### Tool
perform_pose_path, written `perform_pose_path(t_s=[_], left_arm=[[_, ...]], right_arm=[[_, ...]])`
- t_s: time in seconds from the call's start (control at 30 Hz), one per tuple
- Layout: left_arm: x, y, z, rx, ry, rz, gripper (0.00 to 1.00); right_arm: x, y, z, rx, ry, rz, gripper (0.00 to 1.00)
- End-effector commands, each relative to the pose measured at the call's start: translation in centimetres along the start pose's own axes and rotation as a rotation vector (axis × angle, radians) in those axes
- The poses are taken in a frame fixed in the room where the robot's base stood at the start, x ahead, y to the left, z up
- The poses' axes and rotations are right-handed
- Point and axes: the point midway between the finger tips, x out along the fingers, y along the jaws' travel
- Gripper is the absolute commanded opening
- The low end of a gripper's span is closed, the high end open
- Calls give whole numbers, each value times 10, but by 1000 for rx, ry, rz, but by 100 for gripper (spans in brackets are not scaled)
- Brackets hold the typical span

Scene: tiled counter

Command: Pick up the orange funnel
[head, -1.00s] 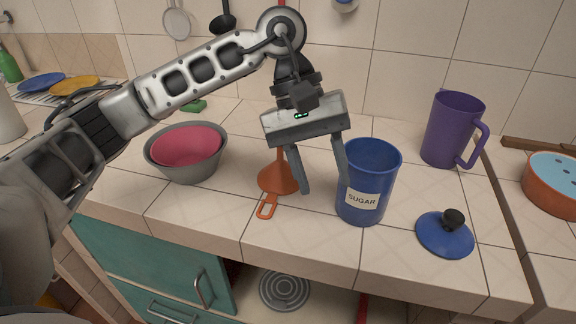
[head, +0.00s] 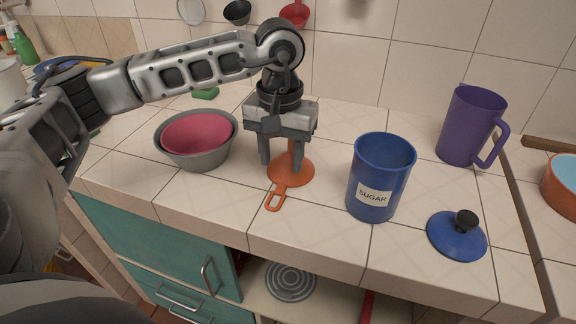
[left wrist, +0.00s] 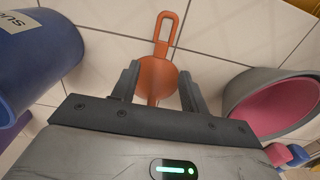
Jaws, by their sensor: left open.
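The orange funnel (head: 292,172) stands wide end down on the tiled counter, its loop handle pointing toward the front edge. My left gripper (head: 282,168) is open, pointing down at the funnel, with its fingers on either side of the upright spout. In the left wrist view the funnel (left wrist: 157,78) shows between the two fingertips (left wrist: 158,72), with its handle beyond them. I cannot tell whether a finger touches it. The gripper hides part of the spout. My right gripper is in neither view.
The blue sugar canister (head: 383,170) stands right of the funnel, with its blue lid (head: 445,238) farther right. A grey bowl (head: 205,161) holding a pink bowl (head: 197,134) is on the left. A purple pitcher (head: 468,125) stands at the back right.

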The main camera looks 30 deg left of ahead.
Motion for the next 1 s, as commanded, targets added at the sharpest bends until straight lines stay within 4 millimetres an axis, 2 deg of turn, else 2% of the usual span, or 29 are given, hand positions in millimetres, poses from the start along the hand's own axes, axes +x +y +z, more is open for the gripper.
perform_pose_path(t_s=[0.3,0.4,1.0], left_arm=[[42,0,6,-1,-4,-1,45],[50,0,6,0,-2,0,45],[54,1,5,0,-1,1,45]], right_arm=[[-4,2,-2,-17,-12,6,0],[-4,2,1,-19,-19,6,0],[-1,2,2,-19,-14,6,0]])
